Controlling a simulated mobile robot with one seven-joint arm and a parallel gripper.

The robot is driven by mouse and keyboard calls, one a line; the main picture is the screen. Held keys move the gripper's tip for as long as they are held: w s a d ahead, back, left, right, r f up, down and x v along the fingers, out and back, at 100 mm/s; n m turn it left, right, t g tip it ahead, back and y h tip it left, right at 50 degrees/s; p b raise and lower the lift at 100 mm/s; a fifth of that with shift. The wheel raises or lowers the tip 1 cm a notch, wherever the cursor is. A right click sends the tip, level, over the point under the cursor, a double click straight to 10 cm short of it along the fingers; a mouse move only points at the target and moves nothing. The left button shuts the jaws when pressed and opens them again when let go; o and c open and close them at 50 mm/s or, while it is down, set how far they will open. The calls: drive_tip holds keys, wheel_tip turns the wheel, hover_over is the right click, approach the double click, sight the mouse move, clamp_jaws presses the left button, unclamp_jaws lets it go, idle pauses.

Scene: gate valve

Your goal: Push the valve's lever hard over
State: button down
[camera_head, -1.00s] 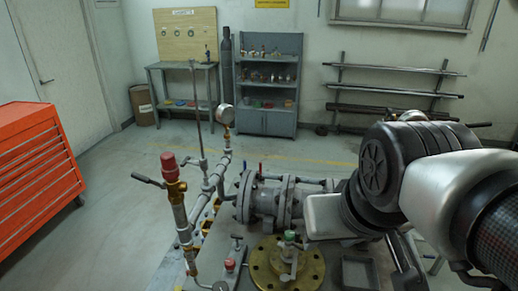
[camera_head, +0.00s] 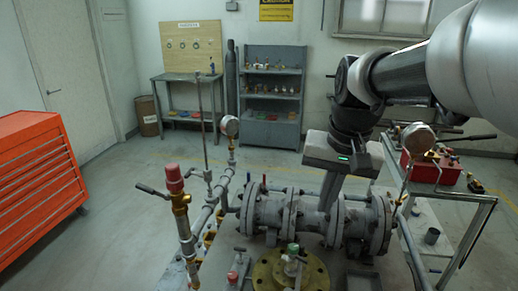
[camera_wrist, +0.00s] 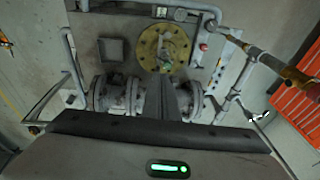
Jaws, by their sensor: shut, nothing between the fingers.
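A round brass flange (camera_head: 314,272) sits on the bench plate at the bottom of the head view, with a small green-topped fitting and a grey handle (camera_head: 290,262) on it. The brass flange also shows in the wrist view (camera_wrist: 148,44). A red-capped brass valve (camera_head: 175,184) with a dark side lever (camera_head: 152,190) stands at the left. I cannot tell for sure which handle is the task's lever. My gripper (camera_head: 326,207) is shut and empty, pointing down over the flanged grey pipe (camera_head: 268,212), behind the brass flange. Its fingers (camera_wrist: 166,80) partly hide the pipe in the wrist view.
Pressure gauges (camera_head: 229,126) stand on posts at either side of the pipe. A cart with a red box (camera_head: 420,174) is at the right. A red tool cabinet (camera_head: 38,165) stands at the left. The floor behind the bench is clear.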

sight(298, 258)
drive_tip(key=w+d+f+m+g+y, duration=0.1)
drive_tip(key=w+d+f+m+g, duration=0.15)
drive_tip(key=w+f, duration=0.55)
drive_tip(key=w+d+f+m+g, duration=0.2)
drive_tip(key=w+d+f, duration=0.1)
drive_tip(key=w+f, duration=0.45)
drive_tip(key=s+a+f, duration=0.2)
drive_tip(key=f, duration=0.3)
drive_tip(key=s+a+f, duration=0.2)
drive_tip(key=s+f, duration=0.1)
drive_tip(key=f, duration=0.3)
